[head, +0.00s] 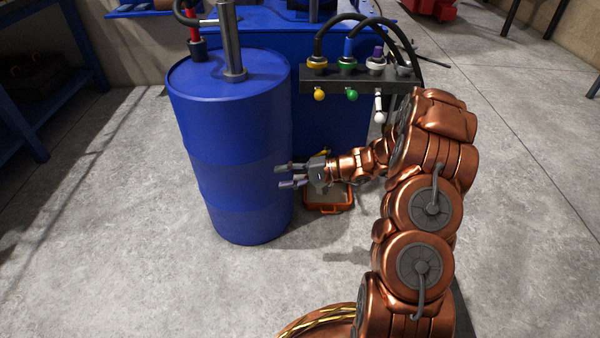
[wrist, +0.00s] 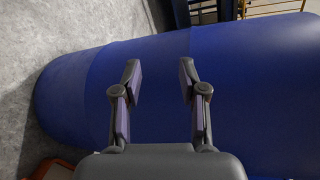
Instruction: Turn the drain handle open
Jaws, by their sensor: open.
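A black manifold block (head: 345,87) right of the blue drum carries yellow (head: 319,96), green (head: 352,96) and white (head: 379,117) ball-ended handles. The white one hangs lowest. No label shows which handle is the drain handle. My gripper (head: 280,176) is open and empty, below and left of the manifold, with its fingers pointing left at the drum's side. In the wrist view my open fingers (wrist: 160,75) frame only the drum's blue wall, and no handle shows there. I cannot tell whether the fingertips touch the drum.
The blue drum (head: 230,130) stands upright close by my gripper, with a grey pipe (head: 231,40) on its top. An orange tray (head: 325,211) lies on the floor below my wrist. Black hoses rise from the manifold. The grey floor (head: 110,230) at left is clear.

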